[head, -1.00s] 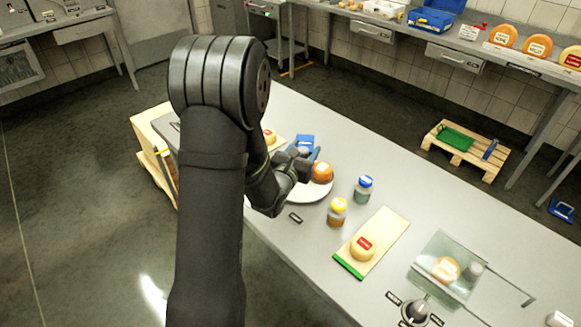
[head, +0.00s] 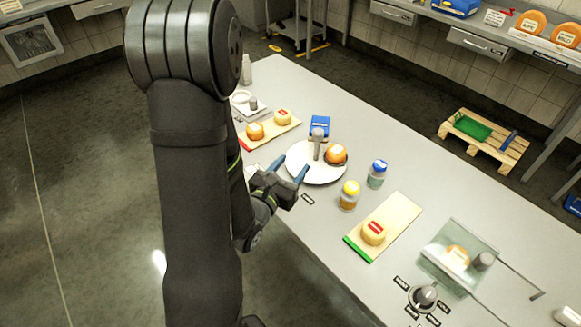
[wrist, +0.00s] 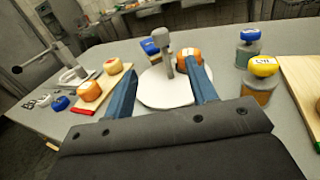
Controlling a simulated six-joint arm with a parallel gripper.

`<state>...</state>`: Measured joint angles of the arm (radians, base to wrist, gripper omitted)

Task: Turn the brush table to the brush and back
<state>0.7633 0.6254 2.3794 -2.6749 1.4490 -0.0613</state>
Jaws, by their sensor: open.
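The brush table looks to be the round white turntable (head: 304,177) with an upright grey peg (head: 318,148). An orange cheese wheel (head: 336,153) with a pale label sits on its right side. A blue block (head: 320,127), perhaps the brush, stands just behind it. My gripper (head: 289,169) is open and empty at the turntable's near left edge, its blue fingers pointing towards it. In the wrist view, the peg (wrist: 168,62) shows between the fingers, beyond them; the right finger partly covers the cheese wheel (wrist: 188,56). The turntable (wrist: 165,90) shows between the fingers too.
Blue-capped (head: 376,174) and yellow-capped (head: 349,196) jars stand close right of the turntable. A green-edged board (head: 396,222) with a cheese lies nearer. A red-edged board (head: 272,134) with two cheeses lies left. A glass-covered station (head: 462,250) and knob (head: 424,297) are at front right.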

